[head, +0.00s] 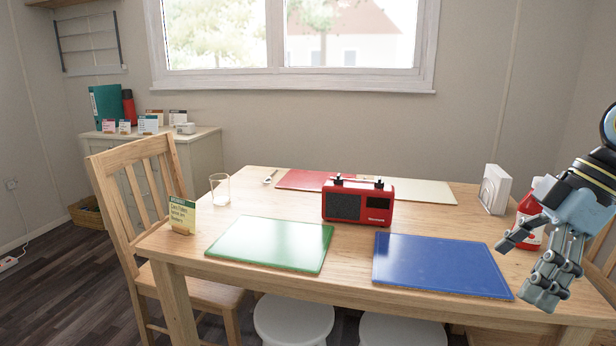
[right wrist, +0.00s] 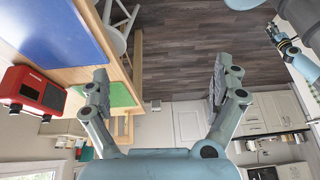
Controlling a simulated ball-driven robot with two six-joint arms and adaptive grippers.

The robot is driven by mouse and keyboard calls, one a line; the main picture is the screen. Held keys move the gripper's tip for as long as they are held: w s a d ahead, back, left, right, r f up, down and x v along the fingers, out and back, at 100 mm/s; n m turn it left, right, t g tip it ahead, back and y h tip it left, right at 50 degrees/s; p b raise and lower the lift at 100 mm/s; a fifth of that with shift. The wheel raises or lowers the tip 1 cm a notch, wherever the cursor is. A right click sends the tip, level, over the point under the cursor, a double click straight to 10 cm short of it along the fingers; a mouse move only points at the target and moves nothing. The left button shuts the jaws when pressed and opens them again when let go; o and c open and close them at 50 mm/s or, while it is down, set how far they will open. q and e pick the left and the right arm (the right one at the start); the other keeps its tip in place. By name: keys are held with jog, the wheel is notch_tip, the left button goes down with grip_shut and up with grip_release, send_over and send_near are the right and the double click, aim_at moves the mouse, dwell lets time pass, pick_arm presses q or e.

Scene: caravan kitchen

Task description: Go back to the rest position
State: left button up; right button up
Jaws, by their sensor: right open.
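My right gripper (head: 523,272) is at the right side of the head view, over the table's right front corner, near the blue mat. Its fingers stand apart in the right wrist view (right wrist: 160,85), with nothing between them. A second arm of mine, with a gripper (right wrist: 280,38), shows small at the upper right of the right wrist view; its jaws are too small to read. My left gripper does not show in the head view.
The wooden table (head: 272,289) bears a red radio (head: 357,202), a green mat (head: 270,244), a blue mat (head: 440,265), a glass (head: 220,188) and a card (head: 182,214). A red bottle (head: 528,228) stands just behind my right gripper. A chair (head: 140,185) is at the left.

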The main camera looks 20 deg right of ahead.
jog(key=s+d+f+m+h, duration=0.1)
jog(key=s+f+m, duration=0.2)
jog(key=f, duration=0.8)
jog(key=s+f+m, duration=0.3)
jog(key=f, duration=0.9)
jog(key=s+d+f+m+h, duration=0.1)
jog(key=s+f+m, duration=0.2)
jog(key=f, duration=0.8)
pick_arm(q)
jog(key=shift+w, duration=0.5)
pick_arm(e)
jog(key=s+a+f+m+h, duration=0.1)
jog(key=s+a+f, duration=0.2)
jog(key=s+f, duration=0.3)
jog(key=s+a+f+h, duration=0.1)
jog(key=s+a+f, duration=0.2)
jog(key=s, duration=0.9)
jog(key=s+a+f+m+g+h, duration=0.1)
jog(key=s+a+f, duration=0.2)
jog(key=s+f, duration=0.6)
jog(key=shift+a+f+m+h, duration=0.3)
jog(key=shift+a+f, duration=0.1)
